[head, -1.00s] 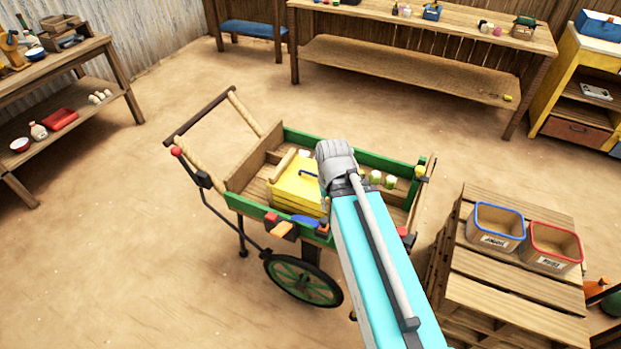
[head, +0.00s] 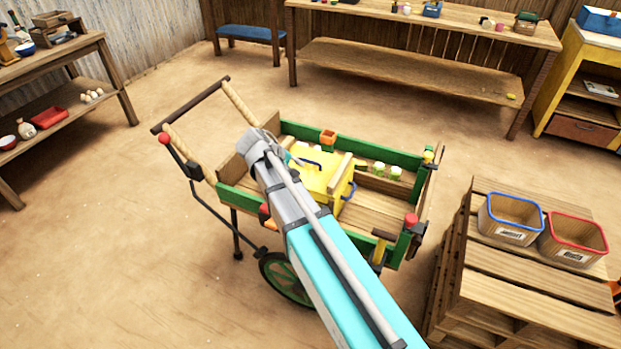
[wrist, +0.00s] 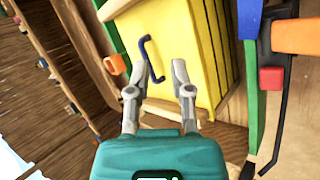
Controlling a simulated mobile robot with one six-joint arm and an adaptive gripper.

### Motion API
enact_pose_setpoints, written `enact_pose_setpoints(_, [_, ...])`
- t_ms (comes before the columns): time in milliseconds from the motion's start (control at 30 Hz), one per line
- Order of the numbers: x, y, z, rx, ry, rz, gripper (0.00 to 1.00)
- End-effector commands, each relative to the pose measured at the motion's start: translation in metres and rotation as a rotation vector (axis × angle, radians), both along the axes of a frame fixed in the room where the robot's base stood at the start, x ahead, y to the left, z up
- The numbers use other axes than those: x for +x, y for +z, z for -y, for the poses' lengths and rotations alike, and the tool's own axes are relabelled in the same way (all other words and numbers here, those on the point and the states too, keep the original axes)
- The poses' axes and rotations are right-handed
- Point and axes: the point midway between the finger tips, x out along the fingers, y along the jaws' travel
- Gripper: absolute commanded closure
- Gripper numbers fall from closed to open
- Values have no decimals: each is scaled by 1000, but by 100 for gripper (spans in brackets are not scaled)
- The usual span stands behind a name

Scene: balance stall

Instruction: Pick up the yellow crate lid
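The yellow crate (head: 322,183) stands in the wooden cart (head: 385,214), with a dark blue handle (head: 309,162) on its yellow lid. My arm partly covers the crate in the head view. In the wrist view the yellow slatted surface (wrist: 190,45) fills the middle, with the bent blue handle (wrist: 151,60) just beyond my fingers. My gripper (wrist: 156,88) is open and empty, its two fingers apart and short of the handle. I cannot tell exactly where the lid's edge lies. My fingers are hidden in the head view.
The cart has green side rails and small white-and-green items (head: 387,171) inside. Coloured tools hang along its side, including an orange one (wrist: 298,36). A pallet stack (head: 520,275) with a blue-rimmed bin (head: 512,218) and a red-rimmed bin (head: 572,243) stands at the right.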

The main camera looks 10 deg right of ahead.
Motion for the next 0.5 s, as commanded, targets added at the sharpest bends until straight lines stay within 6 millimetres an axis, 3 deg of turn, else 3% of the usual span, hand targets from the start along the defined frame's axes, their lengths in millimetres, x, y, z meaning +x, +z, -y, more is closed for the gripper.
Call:
enact_pose_setpoints(33, [18, -14, -14, -51, 36, 9, 72])
enact_pose_setpoints(200, [49, -17, -44, -199, 130, 31, 72])
enact_pose_setpoints(500, [67, -13, -69, -313, 197, 52, 72])
